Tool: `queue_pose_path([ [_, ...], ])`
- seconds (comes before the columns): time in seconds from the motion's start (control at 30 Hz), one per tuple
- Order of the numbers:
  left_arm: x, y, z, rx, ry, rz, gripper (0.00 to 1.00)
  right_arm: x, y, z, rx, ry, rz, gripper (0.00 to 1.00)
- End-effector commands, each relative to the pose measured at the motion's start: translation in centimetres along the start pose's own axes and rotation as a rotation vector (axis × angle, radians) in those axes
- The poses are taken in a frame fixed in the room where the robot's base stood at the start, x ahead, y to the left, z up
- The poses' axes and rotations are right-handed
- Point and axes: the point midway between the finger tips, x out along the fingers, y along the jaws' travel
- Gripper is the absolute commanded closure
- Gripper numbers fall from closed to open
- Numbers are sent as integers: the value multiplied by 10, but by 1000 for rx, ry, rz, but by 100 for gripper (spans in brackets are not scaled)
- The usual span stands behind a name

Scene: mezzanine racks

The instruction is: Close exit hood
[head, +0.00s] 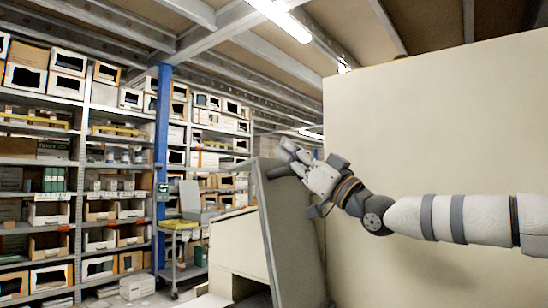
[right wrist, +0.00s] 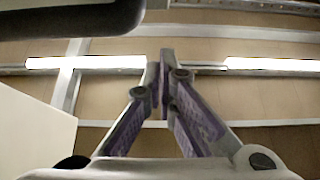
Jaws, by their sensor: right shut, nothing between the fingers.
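The exit hood appears to be the grey panel (head: 290,235) in the middle of the head view. It stands raised and slightly tilted beside a cream machine body (head: 233,240). My right gripper (head: 280,160) is at the panel's top edge, with its fingers pointing left across it. I cannot tell whether they touch the panel. In the right wrist view the fingers (right wrist: 165,68) meet at the tips with nothing between them, against the ceiling. My left gripper is not in view.
A large cream wall (head: 440,130) fills the right side behind my right arm. Shelves (head: 75,170) with several boxes line the left, with a blue post (head: 163,150) among them. A cart (head: 182,245) stands left of the machine. Ceiling lamps (right wrist: 85,62) show overhead.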

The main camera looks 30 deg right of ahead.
Motion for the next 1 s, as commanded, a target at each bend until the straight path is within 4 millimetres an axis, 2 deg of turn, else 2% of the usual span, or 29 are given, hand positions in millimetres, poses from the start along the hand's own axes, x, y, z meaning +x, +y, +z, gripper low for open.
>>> queue_pose_path([
  [0.1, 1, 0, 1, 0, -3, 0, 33, 15, 0, 17, 0, -6, -1, 100],
  [0.3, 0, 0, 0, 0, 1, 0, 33, 28, 0, 28, 0, -1, -1, 100],
  [0.77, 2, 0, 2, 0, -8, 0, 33, 31, 1, 33, 1, -4, 0, 100],
  [1.0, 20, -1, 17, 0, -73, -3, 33, 51, 14, 62, 0, -15, 1, 100],
])
